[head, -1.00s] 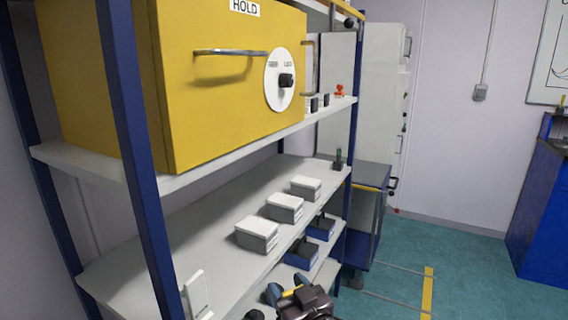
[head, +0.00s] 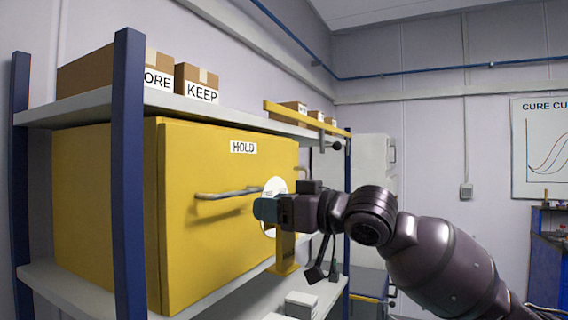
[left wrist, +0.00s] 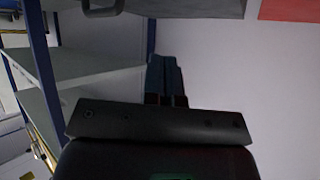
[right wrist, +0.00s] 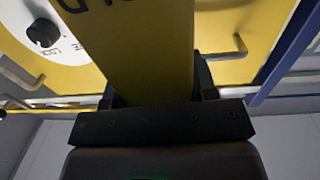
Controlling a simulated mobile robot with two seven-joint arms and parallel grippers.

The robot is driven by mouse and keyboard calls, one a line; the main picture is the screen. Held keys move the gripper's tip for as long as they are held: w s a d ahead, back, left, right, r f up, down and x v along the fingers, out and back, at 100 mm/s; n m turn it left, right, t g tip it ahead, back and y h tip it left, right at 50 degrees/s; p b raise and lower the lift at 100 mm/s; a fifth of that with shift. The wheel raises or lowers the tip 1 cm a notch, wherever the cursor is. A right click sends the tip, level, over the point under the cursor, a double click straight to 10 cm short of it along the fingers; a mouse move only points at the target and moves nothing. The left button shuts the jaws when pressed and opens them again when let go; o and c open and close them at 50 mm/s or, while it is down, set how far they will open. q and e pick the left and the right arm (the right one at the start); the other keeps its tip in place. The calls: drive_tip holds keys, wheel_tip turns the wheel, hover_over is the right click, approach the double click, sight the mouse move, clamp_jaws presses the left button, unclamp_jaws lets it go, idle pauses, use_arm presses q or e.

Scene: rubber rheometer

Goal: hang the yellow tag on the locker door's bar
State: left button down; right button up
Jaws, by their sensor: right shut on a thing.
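The yellow tag (head: 286,254) is in my right gripper (head: 268,210) and hangs down below the jaws in the head view. In the right wrist view the tag (right wrist: 140,50) fills the space between the two fingers, with dark letters at its top. The yellow locker door (head: 200,240) is marked HOLD. Its grey bar (head: 228,193) is left of my right gripper and apart from the tag; the bar also shows in the right wrist view (right wrist: 236,50). My left gripper (left wrist: 165,75) has its fingers together and empty, away from the door.
A white dial plate (head: 273,187) on the door is partly hidden by my right gripper. A blue rack post (head: 129,170) stands left of the bar. Cardboard boxes (head: 196,83) stand on the top shelf. A small grey box (head: 300,305) is on the lower shelf.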

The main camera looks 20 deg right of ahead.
approach(225, 171)
drive_tip(key=shift+n+g+y, duration=0.3)
drive_tip(key=shift+w+a+r+p, duration=0.35)
drive_tip(key=shift+w+a, duration=0.25)
drive_tip(key=shift+w, duration=0.25)
drive_tip(key=shift+w+a+r+p, duration=0.35)
drive_tip(key=shift+w+a, duration=0.25)
drive_tip(key=shift+w, duration=0.3)
drive_tip(key=shift+w+a+r+p, duration=0.35)
drive_tip(key=shift+w+a, duration=0.2)
drive_tip(key=shift+w, duration=0.3)
drive_tip(key=shift+w+a+f, duration=0.1)
drive_tip(key=shift+w+a, duration=0.15)
drive_tip(key=shift+w, duration=0.05)
drive_tip(key=shift+f+b, duration=0.45)
drive_tip(key=shift+f, duration=0.2)
use_arm(q)
drive_tip(key=shift+s+r, duration=0.25)
drive_tip(key=shift+s, duration=0.15)
use_arm(e)
drive_tip(key=shift+f, duration=0.15)
use_arm(q)
drive_tip(key=shift+w+r, duration=0.15)
drive_tip(key=shift+r, duration=0.05)
use_arm(e)
drive_tip(key=o, duration=1.2)
use_arm(q)
drive_tip(key=shift+f, duration=0.1)
use_arm(e)
drive_tip(key=shift+o, duration=0.2)
